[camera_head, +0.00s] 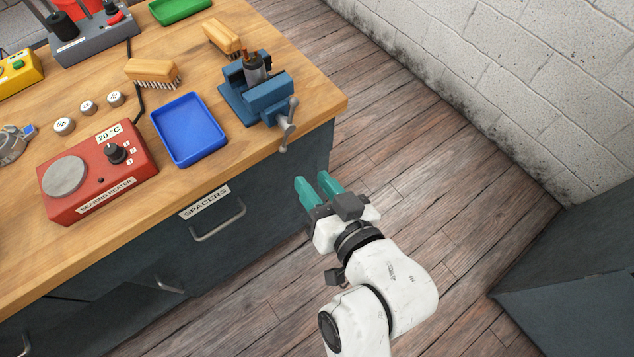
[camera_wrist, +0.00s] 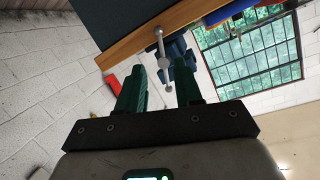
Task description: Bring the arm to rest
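My gripper (camera_head: 317,188) hangs over the floor, just off the front right corner of the workbench and below its top. Its two teal fingers are apart with nothing between them. In the wrist view the fingers (camera_wrist: 160,90) also show apart and empty, with the vise handle seen beyond them. My white arm is bent and reaches up from the bottom of the head view.
The wooden workbench (camera_head: 235,166) bears a blue vise (camera_head: 268,100) holding a dark part, a blue tray (camera_head: 188,129), a red bearing heater (camera_head: 98,172) and two brushes. The vise handle (camera_head: 287,125) juts past the edge. A dark cabinet (camera_head: 575,275) stands right; floor between is clear.

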